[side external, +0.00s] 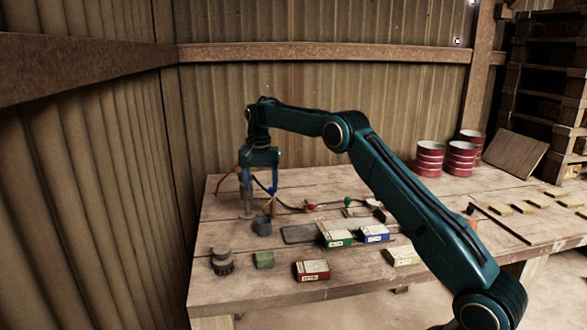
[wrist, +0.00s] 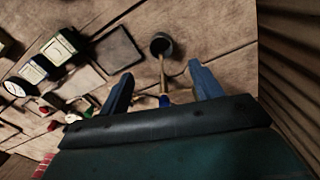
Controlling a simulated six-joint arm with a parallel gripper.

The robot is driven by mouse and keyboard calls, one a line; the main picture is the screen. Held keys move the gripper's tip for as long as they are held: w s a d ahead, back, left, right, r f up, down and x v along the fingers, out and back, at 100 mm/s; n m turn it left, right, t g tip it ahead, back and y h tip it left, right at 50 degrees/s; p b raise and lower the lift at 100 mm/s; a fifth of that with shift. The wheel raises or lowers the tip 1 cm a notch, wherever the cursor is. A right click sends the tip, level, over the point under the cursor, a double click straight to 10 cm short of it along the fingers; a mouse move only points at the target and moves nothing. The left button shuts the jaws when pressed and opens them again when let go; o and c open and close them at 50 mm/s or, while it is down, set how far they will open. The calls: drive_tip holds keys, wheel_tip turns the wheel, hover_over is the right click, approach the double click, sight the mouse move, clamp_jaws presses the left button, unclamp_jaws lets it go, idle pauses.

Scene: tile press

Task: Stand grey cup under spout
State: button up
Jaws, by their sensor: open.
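The small dark grey cup (side external: 263,226) stands on the wooden table, below and slightly to the right of my gripper (side external: 259,190). The wrist view shows its round open mouth (wrist: 161,46) beyond my fingertips. My gripper (wrist: 163,84) is open, pointing down, with its blue fingers apart and not on the cup. A thin tan stick (wrist: 162,72) runs from the cup's mouth back between the fingers; I cannot tell whether it touches them. A dark grey stacked round piece (side external: 222,261) stands at the table's front left. I cannot clearly make out a spout.
A green block (side external: 264,260), a red box (side external: 312,270), a green box (side external: 336,236) and a blue box (side external: 375,233) lie nearby. A dark flat plate (side external: 299,234) is right of the cup. Red cans (side external: 430,158) stand at the back right. A corrugated wall borders the left.

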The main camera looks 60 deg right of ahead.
drive_tip(key=s+a+r+n+t, duration=0.1)
drive_tip(key=s+a+r+n, duration=0.2)
drive_tip(key=s+a+r, duration=0.45)
drive_tip(key=s+a+r+n+t, duration=0.2)
drive_tip(key=s+a+r+n, duration=0.15)
drive_tip(key=s+r, duration=0.6)
drive_tip(key=s+a+f+n+t, duration=0.1)
drive_tip(key=s+a+f, duration=0.1)
drive_tip(key=s, duration=0.6)
drive_tip(key=s+a+f+n, duration=0.2)
drive_tip(key=s+a, duration=0.1)
drive_tip(key=s, duration=0.5)
drive_tip(key=s+a+f+n+t, duration=0.1)
drive_tip(key=s+a+f+n, duration=0.1)
drive_tip(key=s, duration=0.6)
drive_tip(key=shift+s+a+f+t, duration=0.3)
drive_tip(key=shift+s+f, duration=0.1)
drive_tip(key=shift+f, duration=0.1)
drive_tip(key=shift+n, duration=0.25)
